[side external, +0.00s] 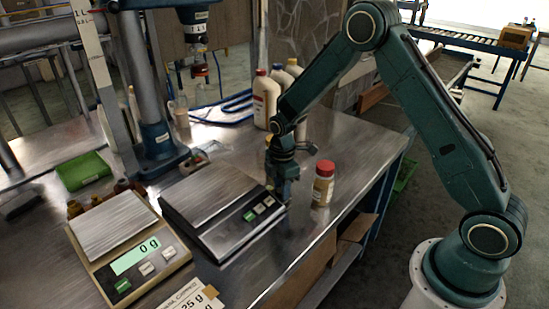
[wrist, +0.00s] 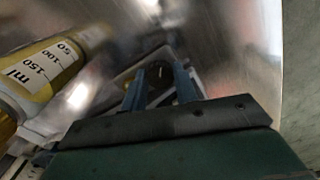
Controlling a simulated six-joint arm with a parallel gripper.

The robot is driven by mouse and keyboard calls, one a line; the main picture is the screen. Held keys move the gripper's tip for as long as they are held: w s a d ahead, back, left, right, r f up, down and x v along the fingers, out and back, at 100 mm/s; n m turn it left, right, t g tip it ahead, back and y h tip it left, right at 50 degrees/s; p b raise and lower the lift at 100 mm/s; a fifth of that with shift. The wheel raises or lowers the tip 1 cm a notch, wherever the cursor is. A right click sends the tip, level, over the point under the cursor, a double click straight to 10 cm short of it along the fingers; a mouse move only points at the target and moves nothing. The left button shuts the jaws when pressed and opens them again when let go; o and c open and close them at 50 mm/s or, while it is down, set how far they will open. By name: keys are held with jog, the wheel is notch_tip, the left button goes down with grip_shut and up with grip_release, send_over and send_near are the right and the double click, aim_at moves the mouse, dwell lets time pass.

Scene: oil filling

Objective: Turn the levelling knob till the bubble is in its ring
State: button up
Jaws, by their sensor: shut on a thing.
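A dark scale with a steel pan (side external: 211,193) stands on the bench, with small buttons on its front edge. My gripper (side external: 284,196) points down at the scale's right corner. In the wrist view my two blue fingers (wrist: 160,85) stand either side of a dark round knob (wrist: 158,71) and are shut on it. The knob is hidden behind my gripper in the side view. I cannot make out the bubble or its ring in either view.
A beige scale (side external: 125,240) reading 0 g is at the left. Large bottles (side external: 265,98) stand behind.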

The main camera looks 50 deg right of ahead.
jog(key=shift+m, duration=1.5)
jog(key=o, duration=1)
jog(key=shift+s+a+n, duration=0.1)
jog(key=shift+n, duration=0.2)
